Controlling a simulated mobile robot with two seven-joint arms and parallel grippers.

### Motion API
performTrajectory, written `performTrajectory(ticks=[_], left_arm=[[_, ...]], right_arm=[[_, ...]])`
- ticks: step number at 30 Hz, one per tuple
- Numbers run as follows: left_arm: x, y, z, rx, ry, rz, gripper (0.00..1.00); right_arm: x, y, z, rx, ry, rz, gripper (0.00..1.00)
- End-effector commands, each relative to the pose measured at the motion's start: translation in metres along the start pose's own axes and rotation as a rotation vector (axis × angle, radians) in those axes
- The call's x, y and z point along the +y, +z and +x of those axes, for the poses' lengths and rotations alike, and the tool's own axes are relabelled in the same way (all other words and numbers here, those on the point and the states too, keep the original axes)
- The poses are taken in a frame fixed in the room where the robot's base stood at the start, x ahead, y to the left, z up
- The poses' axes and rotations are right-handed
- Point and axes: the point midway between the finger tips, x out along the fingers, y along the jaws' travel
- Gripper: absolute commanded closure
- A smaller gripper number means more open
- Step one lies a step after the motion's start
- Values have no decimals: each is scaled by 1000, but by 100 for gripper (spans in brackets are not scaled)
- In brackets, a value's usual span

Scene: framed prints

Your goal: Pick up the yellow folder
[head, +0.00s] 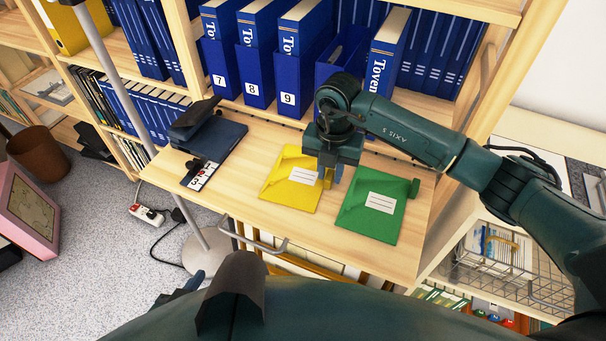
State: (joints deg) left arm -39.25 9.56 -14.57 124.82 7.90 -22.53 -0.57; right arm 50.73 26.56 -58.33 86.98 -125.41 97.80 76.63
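The yellow folder (287,194) lies flat on the pull-out wooden shelf, with a white label on its front. My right gripper (331,178) points down at the folder's right edge. Its fingers are apart, with a strip of yellow visible between them. Whether they touch the folder cannot be told. The gripper and wrist hide the folder's upper right part. A dark part of my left gripper (188,288) shows low at the left, away from the shelf, mostly hidden by my own arm; its fingers cannot be made out.
A green folder (376,213) lies just right of the yellow one. Blue binder boxes (254,85) stand behind. A metal pole (115,75) rises at left.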

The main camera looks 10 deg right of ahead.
Motion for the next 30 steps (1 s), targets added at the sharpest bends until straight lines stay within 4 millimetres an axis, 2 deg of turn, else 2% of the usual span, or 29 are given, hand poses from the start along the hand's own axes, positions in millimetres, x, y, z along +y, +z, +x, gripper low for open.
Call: performTrajectory(ticks=[1, 8, 19, 23, 30], left_arm=[[0, -1, 0, 1, 0, 0, 64], [0, -2, 0, 5, 0, 0, 64], [0, -3, 0, 5, 0, 0, 64], [0, -3, -1, 5, 0, 0, 64], [0, -3, 0, 4, -1, 1, 64]], right_arm=[[0, 0, 0, 0, 0, 0, 82], [0, 0, 0, 0, 0, 0, 100], [0, 0, -4, -1, 2, 0, 100], [0, 1, -22, -4, 3, 1, 100], [1, 1, -71, -4, 3, 0, 100]])
